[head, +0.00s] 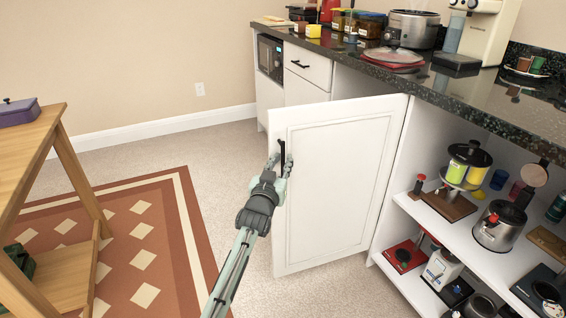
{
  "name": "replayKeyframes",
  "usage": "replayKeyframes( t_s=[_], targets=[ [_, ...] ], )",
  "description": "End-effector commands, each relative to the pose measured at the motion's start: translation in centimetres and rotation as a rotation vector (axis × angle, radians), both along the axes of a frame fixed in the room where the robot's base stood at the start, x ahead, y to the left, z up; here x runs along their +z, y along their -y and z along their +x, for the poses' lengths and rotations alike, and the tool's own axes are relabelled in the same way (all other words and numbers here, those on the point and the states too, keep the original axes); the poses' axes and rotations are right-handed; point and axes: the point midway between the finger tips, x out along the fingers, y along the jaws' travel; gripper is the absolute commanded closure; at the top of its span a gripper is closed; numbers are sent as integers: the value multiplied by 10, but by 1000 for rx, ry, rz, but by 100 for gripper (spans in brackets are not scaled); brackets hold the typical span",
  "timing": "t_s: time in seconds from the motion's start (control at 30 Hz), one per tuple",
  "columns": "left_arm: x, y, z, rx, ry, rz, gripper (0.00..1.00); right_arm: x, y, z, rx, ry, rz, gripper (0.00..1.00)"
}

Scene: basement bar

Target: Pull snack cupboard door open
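The white cupboard door (335,200) stands swung out from the counter front, well open, with its panelled face towards me. Its black bar handle (282,149) is near the door's free left edge. My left gripper (281,163) is at the handle, with a finger on either side of it, and looks shut on it. The fingers hide the handle's lower part. My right gripper is not in view.
Open shelves (465,225) right of the door hold jars, a kettle and small appliances. The dark countertop (470,95) above is crowded. A wooden table (35,130) stands at left. The patterned rug (140,240) and carpet between are clear.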

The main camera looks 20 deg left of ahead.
Motion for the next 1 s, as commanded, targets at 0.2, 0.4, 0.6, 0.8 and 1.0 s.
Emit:
replayKeyframes(
  t_s=[0.2, 0.4, 0.6, 0.8, 1.0],
  targets=[
    [0, 3, 0, -3, -1, -2, 70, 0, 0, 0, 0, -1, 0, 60],
    [-2, 3, -7, -4, -2, -2, 70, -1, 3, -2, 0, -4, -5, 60],
    [-2, 3, -43, -4, -2, -2, 70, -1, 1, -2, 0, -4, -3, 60],
    [-2, 3, -86, -3, -3, -1, 70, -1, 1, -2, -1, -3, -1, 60],
    [-1, 3, -113, -2, -2, -2, 70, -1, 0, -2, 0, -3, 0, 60]
  ],
)
